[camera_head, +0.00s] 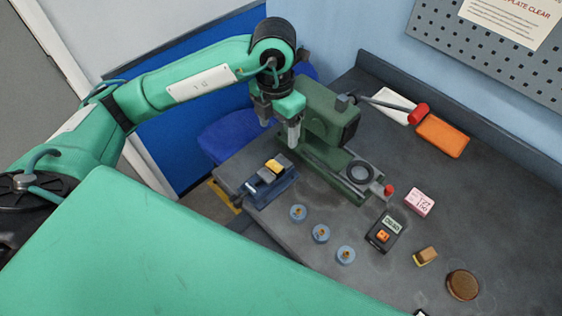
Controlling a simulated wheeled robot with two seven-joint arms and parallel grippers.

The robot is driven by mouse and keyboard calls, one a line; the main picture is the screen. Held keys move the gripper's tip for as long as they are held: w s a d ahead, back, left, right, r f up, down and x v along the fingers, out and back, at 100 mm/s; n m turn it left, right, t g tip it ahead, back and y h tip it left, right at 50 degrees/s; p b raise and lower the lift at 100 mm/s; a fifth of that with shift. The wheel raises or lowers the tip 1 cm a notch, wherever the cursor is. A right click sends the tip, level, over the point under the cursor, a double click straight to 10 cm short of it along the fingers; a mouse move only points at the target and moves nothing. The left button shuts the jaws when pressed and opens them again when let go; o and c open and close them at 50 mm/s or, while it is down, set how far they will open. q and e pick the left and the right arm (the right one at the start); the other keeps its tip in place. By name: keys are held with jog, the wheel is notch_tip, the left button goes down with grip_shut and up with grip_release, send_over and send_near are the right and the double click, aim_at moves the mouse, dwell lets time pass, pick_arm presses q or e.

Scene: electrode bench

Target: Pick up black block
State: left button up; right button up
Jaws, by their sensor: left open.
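A black block-shaped device (376,239) lies on the grey bench, right of centre in the head view. It has a pale label and an orange square on its top. It is the clearest black block in view. My left gripper (279,128) points down with its fingers apart and nothing between them. It is above the bench's back left part, beside the green press, up and left of the black device and well apart from it. My right gripper is not in view.

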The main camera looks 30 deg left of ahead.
pick_arm(q)
jog(key=p, duration=0.2)
send_over(275, 166)
jog(key=f, duration=0.8)
jog(key=shift+w+d, duration=0.1)
jog(key=shift+w, duration=0.15)
jog(key=f, duration=0.1)
jog(key=f+p, duration=0.2)
jog(key=f, duration=0.1)
jog(key=shift+s+a+f, duration=0.1)
jog(key=shift+s+a, duration=0.1)
jog(key=shift+s, duration=0.15)
jog(key=shift+f+p, duration=0.3)
jog(key=shift+f, duration=0.4)
jog(key=c, duration=1.4)
jog(key=shift+o, duration=0.2)
jog(key=shift+w, duration=0.1)
